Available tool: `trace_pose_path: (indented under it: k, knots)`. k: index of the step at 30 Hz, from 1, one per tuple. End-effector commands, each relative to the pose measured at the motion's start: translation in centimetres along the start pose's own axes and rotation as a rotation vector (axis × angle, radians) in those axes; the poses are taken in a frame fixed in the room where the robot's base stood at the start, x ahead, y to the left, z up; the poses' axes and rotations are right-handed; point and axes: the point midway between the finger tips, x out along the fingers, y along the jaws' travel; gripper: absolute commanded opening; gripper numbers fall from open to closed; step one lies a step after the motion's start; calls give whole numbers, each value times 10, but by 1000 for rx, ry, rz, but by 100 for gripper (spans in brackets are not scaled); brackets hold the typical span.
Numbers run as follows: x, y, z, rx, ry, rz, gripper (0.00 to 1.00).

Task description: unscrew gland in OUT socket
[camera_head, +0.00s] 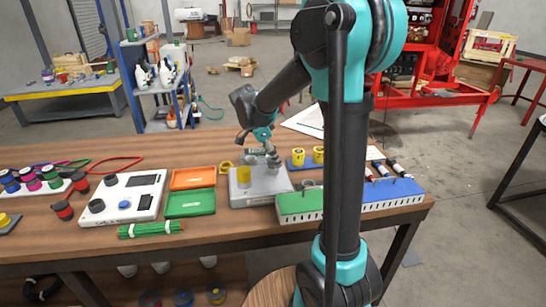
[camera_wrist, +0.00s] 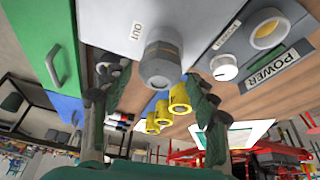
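A grey hex-sided gland (camera_wrist: 160,62) sits in the socket beside the OUT label (camera_wrist: 137,32) on a pale grey box (camera_wrist: 200,15). In the head view the box (camera_head: 262,200) stands on the bench, with the gland partly hidden by my gripper (camera_head: 262,148). In the wrist view my gripper (camera_wrist: 150,92) is open, its dark fingers left and right of the gland with visible gaps. The gland appears just beyond or between the fingertips; exact depth cannot be told.
Yellow fittings (camera_head: 297,158) stand on a blue base behind the box. Green (camera_head: 300,205) and blue (camera_head: 395,193) boxes lie to its right. Orange (camera_head: 193,179) and green (camera_head: 190,203) trays lie to its left. In the wrist view a POWER-labelled panel (camera_wrist: 270,68) with a white knob is near the right finger.

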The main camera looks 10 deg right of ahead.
Motion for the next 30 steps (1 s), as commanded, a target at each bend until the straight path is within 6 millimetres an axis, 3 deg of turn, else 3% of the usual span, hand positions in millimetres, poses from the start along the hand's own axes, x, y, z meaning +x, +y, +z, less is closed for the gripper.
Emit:
trace_pose_path:
  k: [1, 10, 14, 21, 30]
  knots:
    - [0, 0, 0, 0, 0, 0, 49]
    - [0, 0, 0, -1, 0, -1, 12]
    - [0, 0, 0, -38, -1, -16, 12]
    - [0, 1, 0, -293, 0, -122, 12]
    - [0, 1, -1, -455, -1, -189, 12]
